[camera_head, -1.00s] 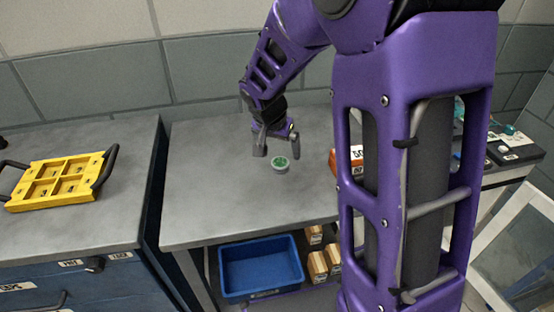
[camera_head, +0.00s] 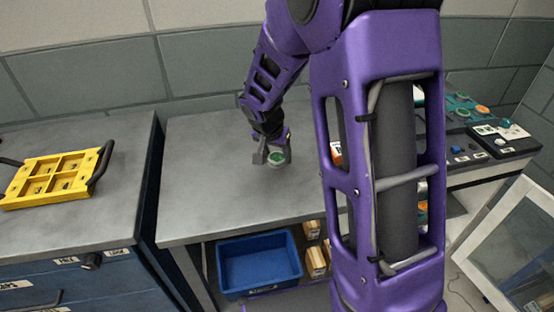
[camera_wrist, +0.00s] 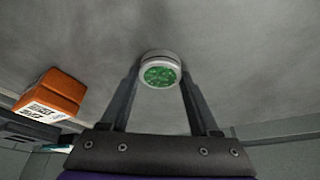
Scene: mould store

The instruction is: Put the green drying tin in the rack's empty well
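The green drying tin (camera_head: 276,159) is a small round light-grey tin with a green top, sitting on the grey bench. In the wrist view the tin (camera_wrist: 160,70) lies between my fingertips. My gripper (camera_head: 274,153) points down at the bench with one finger on each side of the tin. The fingers look open; I cannot tell whether either touches it. The yellow rack (camera_head: 44,202) with dark handles lies on the left cabinet top. It has several square wells with small dark marks in them; I cannot tell which is empty.
An orange box with a white label (camera_wrist: 52,95) stands on the bench, mostly behind my arm in the head view. A blue bin (camera_head: 258,262) and wooden blocks (camera_head: 316,262) are on the shelf below. A narrow gap separates bench and cabinet. The bench's left part is clear.

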